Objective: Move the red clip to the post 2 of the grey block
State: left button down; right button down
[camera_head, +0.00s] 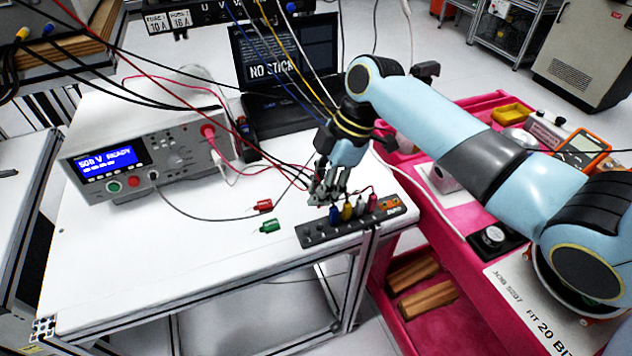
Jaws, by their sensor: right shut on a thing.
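The grey block (317,234) lies near the right front edge of the white table. Another red clip (263,206) lies on the table left of the block. My right gripper (324,198) points down over the block's back left edge, its fingertips just above the blue clip. It is shut and appears to hold that clip's top; the fingers hide the contact. My left gripper is not in view.
A green clip (270,226) lies in front of the loose red clip. A grey meter (150,155) and a black laptop (280,75) stand at the back. Cables hang around my right wrist. A pink cart (440,240) stands at the right. The table's front left is clear.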

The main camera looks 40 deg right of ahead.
jog(key=shift+f+b, duration=3.15)
jog(key=shift+f, duration=0.4)
jog(key=shift+p, duration=0.75)
jog(key=shift+f, duration=0.15)
jog(key=c, duration=1.2)
grip_release()
